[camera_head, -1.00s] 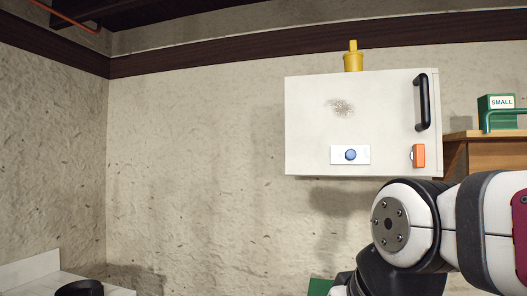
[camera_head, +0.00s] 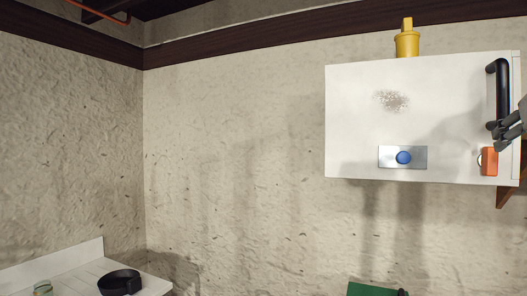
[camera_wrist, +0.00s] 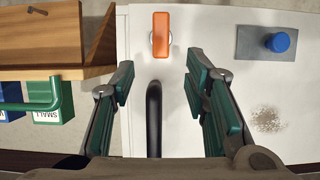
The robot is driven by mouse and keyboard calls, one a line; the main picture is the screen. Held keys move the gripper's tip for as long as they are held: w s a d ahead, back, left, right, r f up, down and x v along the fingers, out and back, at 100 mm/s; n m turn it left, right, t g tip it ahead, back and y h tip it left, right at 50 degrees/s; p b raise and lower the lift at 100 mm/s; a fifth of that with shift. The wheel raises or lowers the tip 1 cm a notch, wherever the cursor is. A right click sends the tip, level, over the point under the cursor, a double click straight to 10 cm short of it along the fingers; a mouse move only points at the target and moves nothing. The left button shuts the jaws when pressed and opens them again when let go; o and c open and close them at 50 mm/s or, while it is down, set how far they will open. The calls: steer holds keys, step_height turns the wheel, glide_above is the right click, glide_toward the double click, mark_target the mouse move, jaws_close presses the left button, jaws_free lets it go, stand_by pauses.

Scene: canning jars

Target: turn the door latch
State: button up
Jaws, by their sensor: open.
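The orange latch (camera_head: 489,162) is a small block at the lower right of the white cabinet door (camera_head: 350,120), below the black bar handle (camera_head: 503,85). My gripper (camera_head: 508,128) reaches in from the right edge, by the handle's lower end and just above the latch. In the wrist view my gripper (camera_wrist: 160,68) is open, its two green-padded fingers well apart. The latch (camera_wrist: 162,35) lies just beyond the fingertips, between their lines, long side pointing along the fingers. The handle (camera_wrist: 154,118) shows between the fingers; contact cannot be told.
A blue button on a grey plate (camera_head: 403,157) is on the door. A yellow object (camera_head: 407,42) stands on top. A wooden shelf (camera_wrist: 50,45) is beside the cabinet, with a green bin marked SMALL (camera_wrist: 52,98) and a green rail. A black pan (camera_head: 119,282) sits lower left.

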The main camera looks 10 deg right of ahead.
mark_target(493, 157)
steer(key=p+x, duration=0.1)
steer(key=x, duration=0.9)
steer(key=shift+w+f, duration=0.25)
steer(key=shift+w, duration=0.1)
jaws_close()
